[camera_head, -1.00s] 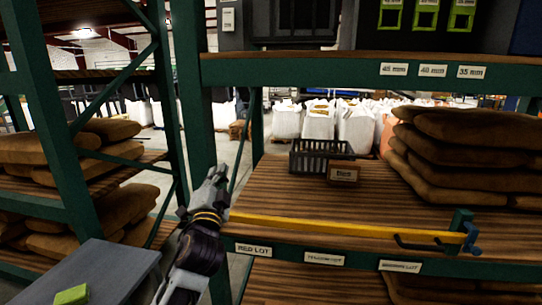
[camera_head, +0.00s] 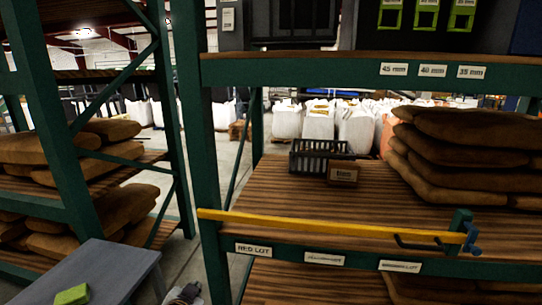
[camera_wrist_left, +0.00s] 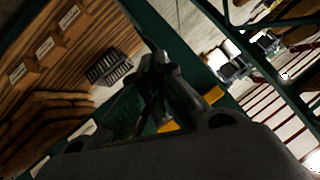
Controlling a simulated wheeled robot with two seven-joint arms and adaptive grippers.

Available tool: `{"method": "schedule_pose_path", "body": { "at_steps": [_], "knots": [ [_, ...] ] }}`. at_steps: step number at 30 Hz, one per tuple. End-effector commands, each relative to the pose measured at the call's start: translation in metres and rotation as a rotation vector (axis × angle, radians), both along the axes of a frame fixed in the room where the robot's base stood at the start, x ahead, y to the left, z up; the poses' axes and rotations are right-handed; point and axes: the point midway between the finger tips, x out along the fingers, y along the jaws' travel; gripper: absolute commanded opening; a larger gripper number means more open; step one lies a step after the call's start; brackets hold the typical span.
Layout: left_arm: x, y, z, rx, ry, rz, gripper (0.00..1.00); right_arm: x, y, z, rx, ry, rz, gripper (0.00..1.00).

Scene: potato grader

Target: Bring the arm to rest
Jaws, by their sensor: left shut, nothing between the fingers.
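My left arm shows only as a small dark and grey piece (camera_head: 184,294) at the bottom edge of the head view, just right of the grey table. Most of the arm is out of that view. In the left wrist view my left gripper (camera_wrist_left: 158,65) has its fingers together with nothing between them. The rack shelf lies beyond it there, tilted in the picture. My right gripper is in neither view.
A yellow bar (camera_head: 330,227) runs along the front of the wooden shelf (camera_head: 275,190), by a green post (camera_head: 197,130). A dark crate (camera_head: 320,157), a small brown box (camera_head: 343,173) and stacked sacks (camera_head: 470,150) stand on the shelf. A grey table (camera_head: 110,272) holds a green block (camera_head: 71,295).

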Motion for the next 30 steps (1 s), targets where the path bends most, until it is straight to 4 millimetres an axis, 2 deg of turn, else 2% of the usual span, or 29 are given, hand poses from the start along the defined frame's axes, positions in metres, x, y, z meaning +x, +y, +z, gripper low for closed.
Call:
{"method": "schedule_pose_path", "body": {
  "at_steps": [1, 6, 12, 21, 30],
  "knots": [
    [-0.013, 0.002, -0.013, -0.022, 0.047, 0.012, 0.00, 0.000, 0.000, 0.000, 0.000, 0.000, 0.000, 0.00],
    [-0.057, 0.005, -0.052, -0.100, 0.202, 0.049, 0.00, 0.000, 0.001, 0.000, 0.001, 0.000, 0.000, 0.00],
    [-0.109, 0.007, -0.086, -0.176, 0.371, 0.091, 0.00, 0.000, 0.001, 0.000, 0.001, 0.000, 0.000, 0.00],
    [-0.157, 0.006, -0.109, -0.238, 0.519, 0.126, 0.00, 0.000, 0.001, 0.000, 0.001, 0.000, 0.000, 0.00],
    [-0.188, 0.005, -0.124, -0.273, 0.614, 0.150, 0.00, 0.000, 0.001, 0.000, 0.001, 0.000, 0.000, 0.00]
  ]
}}
